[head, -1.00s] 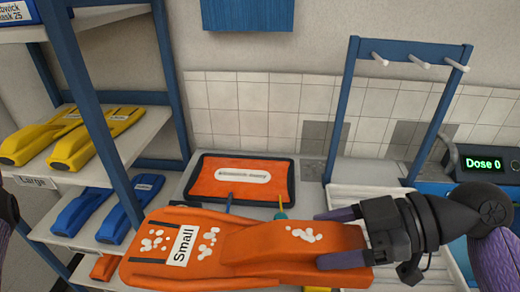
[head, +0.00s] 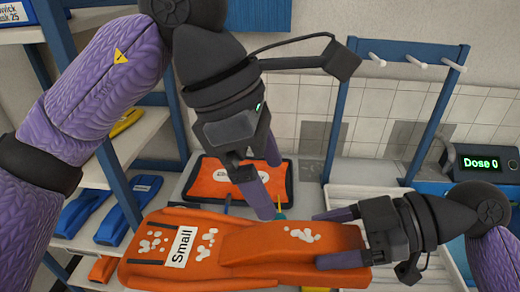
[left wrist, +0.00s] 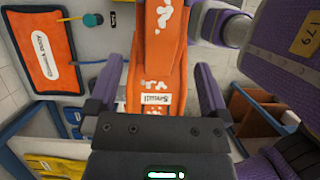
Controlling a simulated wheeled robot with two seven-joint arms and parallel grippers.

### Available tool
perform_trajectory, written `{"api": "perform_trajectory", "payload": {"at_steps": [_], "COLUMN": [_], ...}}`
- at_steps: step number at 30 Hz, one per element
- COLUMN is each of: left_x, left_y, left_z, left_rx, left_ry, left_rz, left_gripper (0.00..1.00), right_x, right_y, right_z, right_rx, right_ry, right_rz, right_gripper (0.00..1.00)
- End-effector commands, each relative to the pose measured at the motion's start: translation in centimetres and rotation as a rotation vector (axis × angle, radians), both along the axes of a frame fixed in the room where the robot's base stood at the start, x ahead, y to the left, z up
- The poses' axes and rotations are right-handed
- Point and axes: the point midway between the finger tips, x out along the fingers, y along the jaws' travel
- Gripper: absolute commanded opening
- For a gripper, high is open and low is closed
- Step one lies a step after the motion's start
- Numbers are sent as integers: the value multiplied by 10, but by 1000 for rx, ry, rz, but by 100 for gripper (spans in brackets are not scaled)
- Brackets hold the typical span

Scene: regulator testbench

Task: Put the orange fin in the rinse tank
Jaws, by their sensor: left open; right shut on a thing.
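The orange fin (head: 265,245) has a "Small" label and white blotches. In the head view it lies flat across the lower middle, its narrow end in my right gripper (head: 335,238), which is shut on it. My left gripper (head: 270,188) is open and empty, its fingers pointing down just behind and above the fin. In the left wrist view the fin (left wrist: 158,60) runs between the spread fingers of my left gripper (left wrist: 155,95), not gripped. I cannot make out a rinse tank for certain.
An orange mat (head: 205,180) lies on the bench behind the fin. A shelf (head: 148,128) with yellow and blue fins stands at left.

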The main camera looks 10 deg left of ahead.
Motion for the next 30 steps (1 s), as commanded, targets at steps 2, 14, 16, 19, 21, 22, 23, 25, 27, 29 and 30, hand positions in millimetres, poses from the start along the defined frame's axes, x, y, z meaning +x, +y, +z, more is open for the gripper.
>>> {"api": "perform_trajectory", "payload": {"at_steps": [2,14,16,19,21,22,23,25,27,29,30], "left_x": [-1,0,0,0,0,0,0,0,0,0,1], "left_y": [-7,-37,-38,-38,-38,-38,-38,-38,-38,-38,-38], "left_z": [-19,-88,-91,-91,-91,-91,-91,-91,-91,-91,-91], "left_rx": [0,-7,-7,-8,-8,-8,-8,-8,-8,-8,-8], "left_ry": [6,5,3,3,3,3,3,4,4,4,3], "left_rz": [-1,1,3,3,3,3,3,4,4,4,4], "left_gripper": [100,100,100,100,100,100,100,85,70,58,49], "right_x": [0,0,0,0,0,0,0,0,0,0,0], "right_y": [0,0,0,0,0,0,0,0,0,0,0], "right_z": [0,0,0,0,0,0,0,0,0,0,0], "right_rx": [2,2,2,2,2,2,2,2,2,2,2], "right_ry": [-1,-1,-1,-1,-1,-1,-1,-1,-1,0,0], "right_rz": [0,0,0,0,0,0,0,0,0,1,1], "right_gripper": [0,0,0,0,0,0,0,0,0,0,0]}}
